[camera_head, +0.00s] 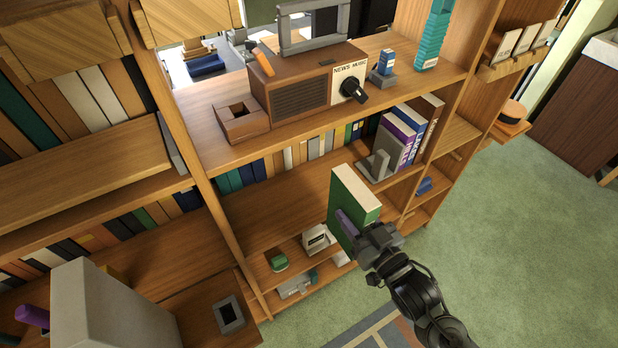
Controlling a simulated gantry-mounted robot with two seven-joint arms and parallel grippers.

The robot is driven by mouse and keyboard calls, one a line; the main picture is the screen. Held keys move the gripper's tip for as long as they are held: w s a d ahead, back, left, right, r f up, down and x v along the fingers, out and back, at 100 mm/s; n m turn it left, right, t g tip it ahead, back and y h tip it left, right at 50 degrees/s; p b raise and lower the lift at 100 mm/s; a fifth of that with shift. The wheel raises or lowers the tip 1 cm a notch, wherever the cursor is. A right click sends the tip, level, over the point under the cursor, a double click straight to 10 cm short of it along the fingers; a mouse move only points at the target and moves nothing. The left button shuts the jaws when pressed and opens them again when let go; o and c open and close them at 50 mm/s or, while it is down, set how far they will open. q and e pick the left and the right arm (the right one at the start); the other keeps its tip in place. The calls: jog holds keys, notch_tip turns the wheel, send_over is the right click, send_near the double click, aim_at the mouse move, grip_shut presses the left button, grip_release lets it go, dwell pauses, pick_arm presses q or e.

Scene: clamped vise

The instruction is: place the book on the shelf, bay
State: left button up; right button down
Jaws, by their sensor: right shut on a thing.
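A green book (353,205) with a pale page block stands upright in front of the middle of the shelf unit. My right gripper (352,226) is shut on the green book at its lower near side; one purple finger shows against the cover. The bay (287,196) behind and left of the book is a bare wooden board. At that bay's right end, several upright books (402,140) lean by a grey bookend (378,166). Whether the green book touches the shelf board I cannot tell. My left gripper is not clearly in view; a purple piece shows at the lower left.
A radio (305,88) with a grey frame on top, a small wooden box (241,119) and a teal stack (434,40) stand on the board above. Small items, including a green one (277,261), sit on the lower shelf. A wooden upright (205,190) bounds the bay's left.

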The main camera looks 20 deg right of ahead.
jog(key=shift+w+a+r, duration=0.1)
jog(key=shift+w+r, duration=0.3)
jog(key=shift+w, duration=0.1)
jog(key=w+a+p, duration=0.1)
jog(key=w+a, duration=0.2)
jog(key=w, duration=1.5)
notch_tip(320, 180, down, 7)
jog(key=shift+w, duration=0.3)
jog(key=shift+f, duration=0.2)
jog(key=c, duration=0.6)
grip_release()
jog(key=shift+f, duration=0.1)
jog(key=shift+s, duration=0.1)
